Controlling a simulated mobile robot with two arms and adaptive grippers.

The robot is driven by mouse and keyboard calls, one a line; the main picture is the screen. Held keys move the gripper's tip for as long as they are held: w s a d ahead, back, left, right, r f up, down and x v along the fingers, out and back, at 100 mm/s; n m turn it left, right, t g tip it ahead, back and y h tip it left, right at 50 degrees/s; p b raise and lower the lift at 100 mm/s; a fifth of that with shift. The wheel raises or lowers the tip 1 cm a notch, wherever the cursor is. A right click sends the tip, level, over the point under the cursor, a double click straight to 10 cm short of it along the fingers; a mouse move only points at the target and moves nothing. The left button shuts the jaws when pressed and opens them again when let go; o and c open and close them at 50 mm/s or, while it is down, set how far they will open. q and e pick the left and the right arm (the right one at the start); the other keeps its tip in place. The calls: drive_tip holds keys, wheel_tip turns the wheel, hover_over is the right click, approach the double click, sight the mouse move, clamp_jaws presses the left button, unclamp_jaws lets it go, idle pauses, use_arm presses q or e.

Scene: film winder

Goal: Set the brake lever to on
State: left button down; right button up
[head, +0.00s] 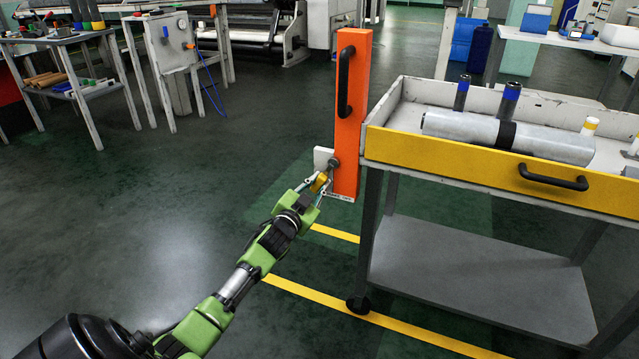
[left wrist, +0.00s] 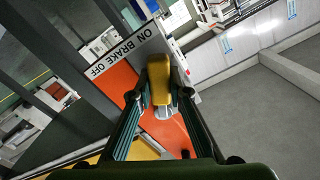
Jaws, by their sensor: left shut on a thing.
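The brake lever has a yellow handle (left wrist: 158,72). My left gripper (head: 316,186) is shut on this handle. In the left wrist view its two fingers (left wrist: 160,97) stand on either side of the handle. Behind the handle a white plate (left wrist: 122,50) reads ON, BRAKE, OFF. I cannot tell which mark the lever points at. My right gripper is out of view.
A cart with a yellow front (head: 460,160) stands right of the panel, carrying a large grey roll (head: 470,133). The panel has a black handle (head: 345,82). A workbench (head: 60,45) stands at the back left. The floor left of the panel is clear.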

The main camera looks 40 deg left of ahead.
use_arm(q)
drive_tip(key=shift+r, duration=0.1)
drive_tip(key=c, duration=1.9)
unclamp_jaws()
drive_tip(key=shift+s, duration=0.25)
drive_tip(key=v, duration=1.1)
drive_tip(key=shift+s, duration=0.2)
